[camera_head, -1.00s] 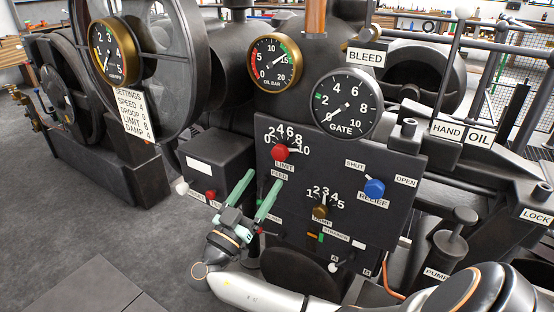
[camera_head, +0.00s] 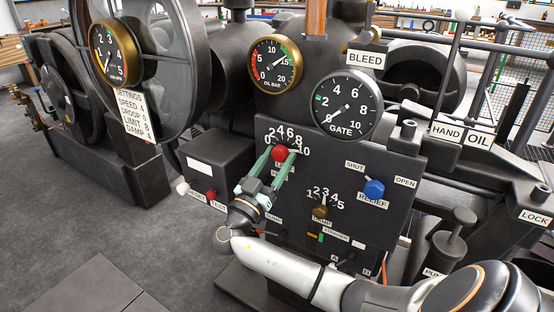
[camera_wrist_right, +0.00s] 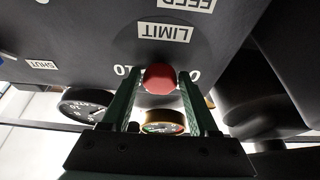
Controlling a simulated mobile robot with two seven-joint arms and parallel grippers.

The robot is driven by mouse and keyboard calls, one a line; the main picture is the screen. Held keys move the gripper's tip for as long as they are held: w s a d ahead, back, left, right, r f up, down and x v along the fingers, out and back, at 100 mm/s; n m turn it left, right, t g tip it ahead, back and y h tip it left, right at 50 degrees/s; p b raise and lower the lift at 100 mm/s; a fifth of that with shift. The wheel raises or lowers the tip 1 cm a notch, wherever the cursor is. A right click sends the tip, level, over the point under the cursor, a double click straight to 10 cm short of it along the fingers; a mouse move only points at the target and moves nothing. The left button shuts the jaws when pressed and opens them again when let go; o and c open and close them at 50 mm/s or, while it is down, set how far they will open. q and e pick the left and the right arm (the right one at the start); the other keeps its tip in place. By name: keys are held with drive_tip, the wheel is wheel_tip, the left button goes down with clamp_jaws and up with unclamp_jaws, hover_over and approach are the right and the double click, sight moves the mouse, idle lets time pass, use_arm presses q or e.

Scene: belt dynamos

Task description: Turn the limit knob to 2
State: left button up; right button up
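The limit knob (camera_head: 280,153) is a round red knob on the dark panel (camera_head: 340,165), below a white scale running from 0 to 10. Its pointer setting cannot be read clearly. In the right wrist view the knob (camera_wrist_right: 159,78) sits between the two green fingers, under the upside-down LIMIT label (camera_wrist_right: 164,33). My right gripper (camera_head: 279,157) is open around the knob, and a small gap shows on each side of it in the wrist view. The fingers partly cover the labels under the knob. My left gripper is not in view.
A blue relief knob (camera_head: 374,189) and a brass damp knob (camera_head: 320,211) are on the same panel. A gate gauge (camera_head: 346,105) and an oil gauge (camera_head: 275,64) stand above. A settings card (camera_head: 134,117) hangs at left. A small box with a red button (camera_head: 211,194) stands left of the panel.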

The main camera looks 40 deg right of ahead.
clamp_jaws()
